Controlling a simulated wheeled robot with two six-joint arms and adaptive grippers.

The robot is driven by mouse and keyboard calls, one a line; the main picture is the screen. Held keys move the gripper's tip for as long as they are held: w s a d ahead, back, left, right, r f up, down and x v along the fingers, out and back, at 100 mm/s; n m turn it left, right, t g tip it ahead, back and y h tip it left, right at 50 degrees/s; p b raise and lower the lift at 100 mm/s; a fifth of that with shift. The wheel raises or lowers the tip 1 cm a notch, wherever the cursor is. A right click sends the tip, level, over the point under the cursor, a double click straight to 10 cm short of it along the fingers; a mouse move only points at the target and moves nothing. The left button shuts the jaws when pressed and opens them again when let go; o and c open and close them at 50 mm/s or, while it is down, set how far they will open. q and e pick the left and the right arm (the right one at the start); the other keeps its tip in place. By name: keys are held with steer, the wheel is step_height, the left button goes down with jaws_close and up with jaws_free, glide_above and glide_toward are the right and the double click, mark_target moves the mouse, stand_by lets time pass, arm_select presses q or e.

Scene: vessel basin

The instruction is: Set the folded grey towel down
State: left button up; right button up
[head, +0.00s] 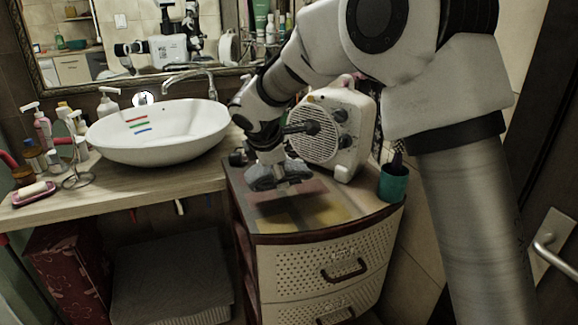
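The folded grey towel (261,178) is in the head view, bunched at the end of my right arm above the top of the drawer unit (338,224). My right gripper (281,178) points down and appears shut on the towel, which shows on both sides of the fingers. A dark shadow lies on the drawer top in front of and below it, and the towel looks a little above the surface. The drawer top has a reddish patch and a yellow patch (318,217). My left gripper is not directly in view.
A white fan heater (358,118) stands right behind my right gripper. A teal cup (393,183) is at the drawer top's right edge. The white basin (160,131) and its counter (130,190) are to the left. The drawer top's front is clear.

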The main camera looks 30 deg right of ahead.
steer(key=w+d, duration=0.4)
steer(key=w+d+f+p, duration=0.1)
steer(key=shift+w+d, duration=0.4)
step_height(320, 180, down, 3)
steer(key=shift+f, duration=0.1)
steer(key=shift+w+f, duration=0.1)
steer(key=shift+f, duration=0.1)
steer(key=shift+f, duration=0.1)
steer(key=o, duration=1.1)
steer(key=shift+o, duration=0.2)
